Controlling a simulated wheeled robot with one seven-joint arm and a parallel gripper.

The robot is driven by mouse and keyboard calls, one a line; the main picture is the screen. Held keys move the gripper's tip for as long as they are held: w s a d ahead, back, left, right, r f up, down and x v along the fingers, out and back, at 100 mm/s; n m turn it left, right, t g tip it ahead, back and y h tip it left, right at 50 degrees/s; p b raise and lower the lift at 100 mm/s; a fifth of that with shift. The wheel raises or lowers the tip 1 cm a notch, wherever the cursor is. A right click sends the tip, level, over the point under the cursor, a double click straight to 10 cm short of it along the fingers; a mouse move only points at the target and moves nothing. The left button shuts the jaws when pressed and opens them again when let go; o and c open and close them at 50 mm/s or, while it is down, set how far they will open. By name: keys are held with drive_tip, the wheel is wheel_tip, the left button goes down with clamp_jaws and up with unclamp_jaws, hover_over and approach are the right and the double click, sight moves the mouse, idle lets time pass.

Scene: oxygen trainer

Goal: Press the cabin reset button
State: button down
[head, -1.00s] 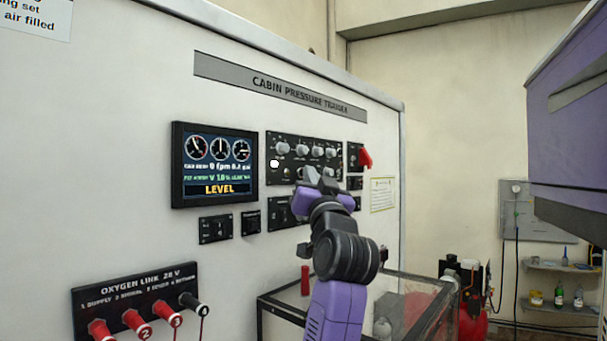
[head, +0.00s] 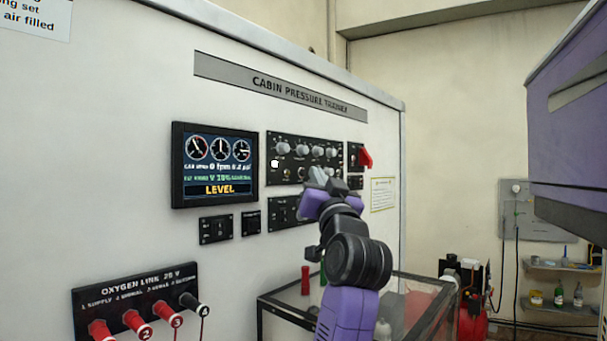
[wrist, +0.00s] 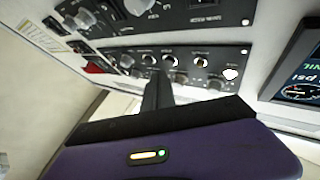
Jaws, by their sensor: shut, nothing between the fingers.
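The cabin pressure trainer's black knob panel (head: 300,149) is on the white wall. A round white button (head: 274,163) sits at its left side, and shows in the wrist view (wrist: 231,73); its label is too small to read, so I cannot tell whether it is the cabin reset button. My gripper (head: 317,178) is shut and empty, in front of the panel's lower edge and right of the white button. In the wrist view its fingers (wrist: 157,92) point at the panel's row of small controls. They hide part of the panel, and contact cannot be made out.
A display (head: 214,165) reading LEVEL is left of the panel. A red guarded switch (head: 365,158) is at its right. Small switch plates (head: 215,229) sit below. An oxygen link panel (head: 136,303) with red plugs is lower left. A glass-topped case (head: 415,289) stands below my arm.

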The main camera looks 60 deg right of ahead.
drive_tip(key=s, duration=0.2)
drive_tip(key=s+a, duration=0.1)
drive_tip(key=s, duration=0.1)
drive_tip(key=shift+s+p, duration=0.35)
idle(0.8)
